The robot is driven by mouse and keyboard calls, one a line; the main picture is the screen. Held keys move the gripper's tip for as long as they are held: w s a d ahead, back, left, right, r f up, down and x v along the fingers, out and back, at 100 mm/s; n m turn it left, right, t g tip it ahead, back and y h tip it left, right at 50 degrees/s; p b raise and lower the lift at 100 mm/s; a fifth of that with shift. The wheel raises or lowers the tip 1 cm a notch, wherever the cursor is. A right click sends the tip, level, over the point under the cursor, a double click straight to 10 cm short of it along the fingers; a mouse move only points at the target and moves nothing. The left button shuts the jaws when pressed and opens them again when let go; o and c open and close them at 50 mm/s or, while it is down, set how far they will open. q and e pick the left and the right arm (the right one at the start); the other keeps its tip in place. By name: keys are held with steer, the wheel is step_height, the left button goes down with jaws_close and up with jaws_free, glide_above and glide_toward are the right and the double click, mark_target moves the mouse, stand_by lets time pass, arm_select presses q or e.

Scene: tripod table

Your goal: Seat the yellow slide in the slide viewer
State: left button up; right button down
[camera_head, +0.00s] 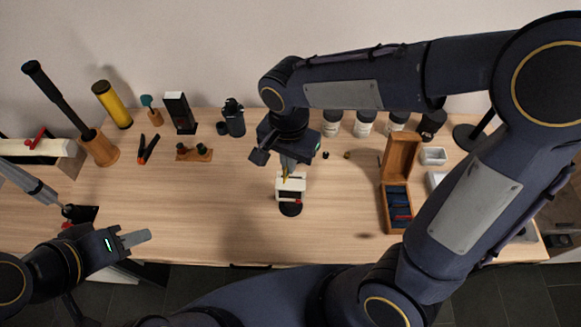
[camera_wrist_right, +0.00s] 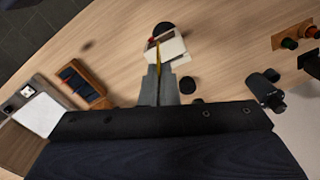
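The slide viewer (camera_head: 291,186) is a small white box with a red part, on a black round base near the table's middle. My right gripper (camera_head: 285,177) is just above and behind it, pointing down. In the right wrist view its fingers (camera_wrist_right: 158,88) are shut on the thin yellow slide (camera_wrist_right: 158,60), seen edge-on. The slide's end overlaps the white viewer (camera_wrist_right: 172,47); I cannot tell whether it touches or has entered the slot.
An open wooden box (camera_head: 399,170) with dark slides stands right of the viewer. White trays (camera_head: 433,156) lie further right. Jars (camera_head: 365,123) and a black binocular-like object (camera_head: 234,117) stand at the back.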

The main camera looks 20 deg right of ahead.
steer(key=w+f, duration=0.1)
steer(key=w+d+f+b, duration=0.1)
steer(key=f, duration=0.1)
steer(key=w+f+b, duration=0.1)
steer(key=f, duration=0.1)
steer(key=shift+w+d, duration=0.2)
steer(key=shift+w, duration=0.15)
steer(key=f+b, duration=0.3)
steer(key=f, duration=0.1)
steer(key=shift+w+d, duration=0.1)
steer(key=shift+w, duration=0.15)
steer(key=shift+s+r, duration=0.1)
steer(key=c, duration=1.7)
jaws_free()
steer(key=shift+r, duration=0.15)
step_height(320, 180, up, 12)
steer(key=s+d+f+n+t+y, duration=0.2)
steer(key=s+d+n, duration=0.1)
steer(key=s, duration=0.5)
steer(key=s+d+f+n+t+y, duration=0.1)
steer(key=s+d+f+n+t, duration=0.1)
steer(key=s+d, duration=0.4)
steer(key=shift+s+n+t+y, duration=0.4)
steer(key=shift+s+n+t, duration=0.4)
steer(key=shift+s, duration=0.2)
